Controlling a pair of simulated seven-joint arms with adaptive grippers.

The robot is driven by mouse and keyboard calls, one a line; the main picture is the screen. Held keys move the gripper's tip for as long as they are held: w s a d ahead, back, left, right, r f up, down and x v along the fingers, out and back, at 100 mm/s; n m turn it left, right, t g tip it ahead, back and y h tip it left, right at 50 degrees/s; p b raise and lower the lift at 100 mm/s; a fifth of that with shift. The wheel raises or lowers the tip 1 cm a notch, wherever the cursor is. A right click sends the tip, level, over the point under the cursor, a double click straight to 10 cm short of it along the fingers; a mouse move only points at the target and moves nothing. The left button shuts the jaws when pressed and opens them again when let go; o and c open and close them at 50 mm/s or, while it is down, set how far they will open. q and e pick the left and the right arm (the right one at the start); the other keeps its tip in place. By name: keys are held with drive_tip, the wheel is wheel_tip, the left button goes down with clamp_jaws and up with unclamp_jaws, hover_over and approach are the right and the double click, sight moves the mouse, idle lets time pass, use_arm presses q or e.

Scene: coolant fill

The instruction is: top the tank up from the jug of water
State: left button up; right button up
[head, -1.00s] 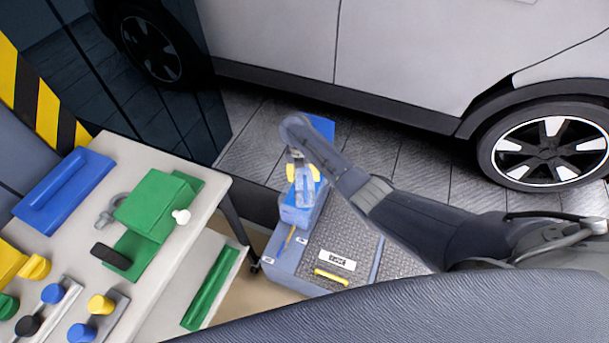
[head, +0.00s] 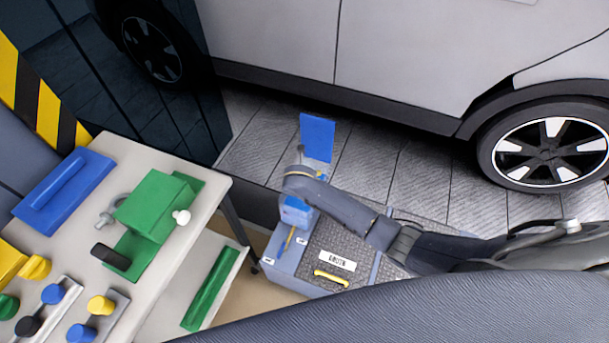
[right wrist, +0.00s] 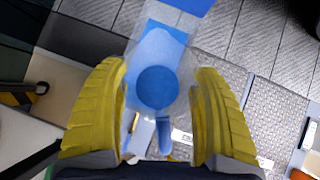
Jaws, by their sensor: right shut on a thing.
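In the right wrist view, the yellow fingers of my right gripper (right wrist: 160,78) are closed on the sides of a clear jug (right wrist: 178,62). A round blue patch shows in or through the jug; I cannot tell whether it is water or something below. The blue-grey tank unit (head: 286,272) stands on the floor beneath, with a grey tread-plate top and a raised blue flap (head: 317,138) behind. I cannot see its fill opening or water level clearly. My left gripper is not in view.
A parked car (head: 410,60) stands close behind the tank. Tiled floor lies free between them.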

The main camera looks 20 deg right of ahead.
drive_tip(key=shift+w+r+t, duration=0.1)
drive_tip(key=shift+r+t, duration=0.3)
drive_tip(key=shift+r, duration=1.3)
drive_tip(key=shift+r, duration=0.25)
